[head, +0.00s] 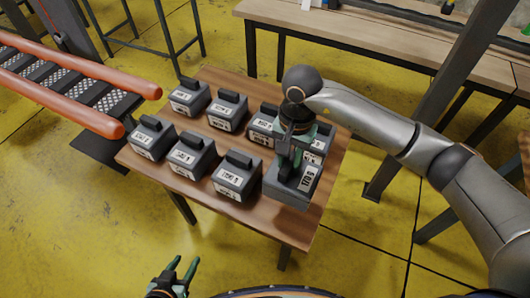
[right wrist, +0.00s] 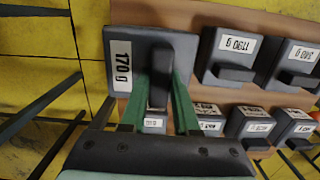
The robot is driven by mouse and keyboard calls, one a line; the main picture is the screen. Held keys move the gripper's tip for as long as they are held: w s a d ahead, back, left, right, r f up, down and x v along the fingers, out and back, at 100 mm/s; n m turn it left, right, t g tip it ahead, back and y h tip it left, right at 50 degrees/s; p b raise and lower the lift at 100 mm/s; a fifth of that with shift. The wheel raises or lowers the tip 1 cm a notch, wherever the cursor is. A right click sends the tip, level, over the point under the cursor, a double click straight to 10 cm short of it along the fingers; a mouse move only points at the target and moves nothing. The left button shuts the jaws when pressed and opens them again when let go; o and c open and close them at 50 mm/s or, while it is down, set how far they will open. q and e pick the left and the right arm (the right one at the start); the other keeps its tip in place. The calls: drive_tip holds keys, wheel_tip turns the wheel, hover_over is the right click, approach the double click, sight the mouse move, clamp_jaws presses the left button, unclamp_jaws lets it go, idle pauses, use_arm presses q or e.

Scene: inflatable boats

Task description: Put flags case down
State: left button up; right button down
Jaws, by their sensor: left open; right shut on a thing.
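My right gripper (head: 290,160) is shut on the handle of a dark grey case (head: 288,195) with a white "170 g" label. The case is at the right front corner of the wooden table (head: 262,228). In the right wrist view, the fingers (right wrist: 161,100) are on both sides of the dark handle of the case (right wrist: 135,42). The case looks level; I cannot tell whether its base touches the table. My left gripper (head: 182,267) is open and empty, low in front of the table.
Several similar grey cases with labels stand in two rows on the table, including one just left of the held case (head: 236,178). A rack with orange tubes (head: 75,65) is at the left. A long workbench (head: 350,30) and a slanted metal post (head: 440,90) are behind.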

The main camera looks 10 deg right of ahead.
wheel_tip(320, 180, down, 8)
drive_tip(key=shift+f, duration=0.1)
idle(0.4)
drive_tip(key=shift+f, duration=0.1)
drive_tip(key=c, duration=0.7)
unclamp_jaws()
drive_tip(key=shift+o, duration=0.2)
drive_tip(key=r, duration=1.2)
drive_tip(key=shift+w+d+r, duration=0.15)
drive_tip(key=shift+w+d, duration=0.1)
drive_tip(key=shift+w, duration=0.05)
